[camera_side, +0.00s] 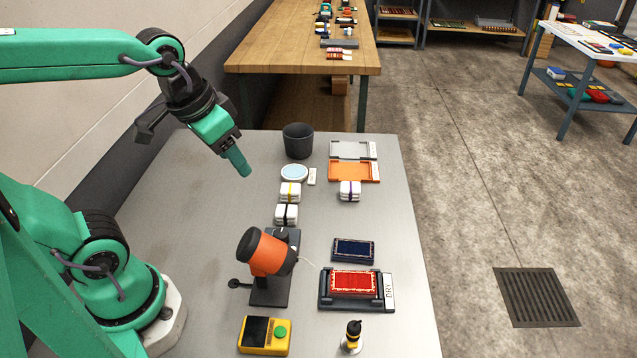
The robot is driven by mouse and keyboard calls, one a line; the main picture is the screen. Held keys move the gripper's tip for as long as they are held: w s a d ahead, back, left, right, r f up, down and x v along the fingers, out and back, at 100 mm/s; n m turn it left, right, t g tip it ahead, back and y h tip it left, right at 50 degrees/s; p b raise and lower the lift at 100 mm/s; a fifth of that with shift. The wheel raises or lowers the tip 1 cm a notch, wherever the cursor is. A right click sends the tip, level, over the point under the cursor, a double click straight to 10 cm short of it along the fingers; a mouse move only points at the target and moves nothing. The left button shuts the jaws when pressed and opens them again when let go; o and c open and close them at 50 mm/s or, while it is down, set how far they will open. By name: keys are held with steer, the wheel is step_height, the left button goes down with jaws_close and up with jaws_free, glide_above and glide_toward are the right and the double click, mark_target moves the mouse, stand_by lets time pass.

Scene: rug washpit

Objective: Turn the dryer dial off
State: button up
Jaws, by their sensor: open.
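The orange and black dryer (268,252) sits tilted on a black stand (270,292) at the lower middle of the table. A small black knob or lever (236,283) sticks out at the stand's left side. A yellow box (264,336) with a dark panel and a round green knob (281,332) lies in front of the stand. I cannot tell which of these is the dial, nor its setting. My gripper (243,172) is open and empty, in the air above the back left of the table, well behind the dryer and apart from everything.
A red rug (353,281) lies in the black tray marked DRY (326,299), with a dark blue rug (353,250) behind it. White bundles (286,214), a grey cup (298,141), orange tray (333,172) and small bottle (352,342) stand around. The table's left middle is clear.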

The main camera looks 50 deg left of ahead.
steer(key=w+d+f+m+g, duration=0.1)
steer(key=w+d+f+g, duration=0.1)
steer(key=w+f+g, duration=0.35)
steer(key=g, duration=0.3)
glide_toward(281, 233)
steer(key=shift+s+d+f+m+y, duration=0.1)
steer(key=shift+d+f+m+y, duration=0.2)
steer(key=shift+f+m, duration=0.15)
steer(key=shift+x, duration=3.95)
steer(key=c, duration=1)
